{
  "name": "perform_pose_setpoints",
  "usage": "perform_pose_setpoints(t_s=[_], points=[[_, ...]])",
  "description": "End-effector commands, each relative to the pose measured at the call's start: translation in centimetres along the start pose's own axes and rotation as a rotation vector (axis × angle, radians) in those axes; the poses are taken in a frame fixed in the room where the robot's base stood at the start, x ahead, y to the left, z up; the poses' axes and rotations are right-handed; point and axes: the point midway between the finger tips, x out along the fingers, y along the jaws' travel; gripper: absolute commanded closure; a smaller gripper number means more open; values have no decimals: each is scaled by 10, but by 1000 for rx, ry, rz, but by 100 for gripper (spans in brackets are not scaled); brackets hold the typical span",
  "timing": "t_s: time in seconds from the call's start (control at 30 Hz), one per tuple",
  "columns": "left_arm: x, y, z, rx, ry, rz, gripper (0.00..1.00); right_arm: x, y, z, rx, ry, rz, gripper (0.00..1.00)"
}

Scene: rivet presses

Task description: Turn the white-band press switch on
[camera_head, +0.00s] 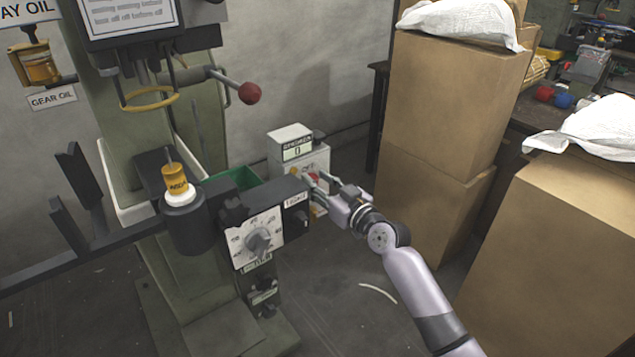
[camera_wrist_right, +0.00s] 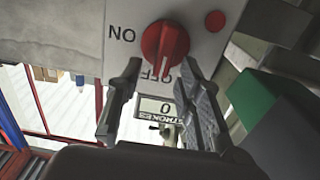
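The green press (camera_head: 195,120) stands at the left, with a white band (camera_head: 181,194) under a yellow part on its dark cylinder. A white control box (camera_head: 292,150) with a display reading 0 stands behind its dial panel. The red switch knob (camera_wrist_right: 165,47) is on a pale panel in the right wrist view, upside down there. ON is printed to one side and OFF by its end; its ridge lines up with OFF. My right gripper (camera_wrist_right: 160,78) is open, its fingers spread on both sides of the knob's near end. In the head view my right gripper (camera_head: 322,188) is at the box front, partly hiding the knob. My left gripper is out of view.
A grey dial panel (camera_head: 257,238) juts out just left of my right gripper. A lever with a red ball (camera_head: 249,93) sticks out above. Tall cardboard boxes (camera_head: 440,100) stand to the right. Floor is open between the press and boxes.

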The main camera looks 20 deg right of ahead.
Motion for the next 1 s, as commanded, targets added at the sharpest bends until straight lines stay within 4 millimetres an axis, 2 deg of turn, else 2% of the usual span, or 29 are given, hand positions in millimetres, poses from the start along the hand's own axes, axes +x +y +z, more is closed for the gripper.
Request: perform_pose_setpoints(t_s=[0.1,0.37,0.87,1.0], points=[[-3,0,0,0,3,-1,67,6,0,0,0,0,0,67],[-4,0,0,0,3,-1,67,7,0,0,0,0,0,67],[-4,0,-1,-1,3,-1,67,7,0,0,0,0,0,99],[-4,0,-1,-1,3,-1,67,7,0,0,0,0,0,100]])
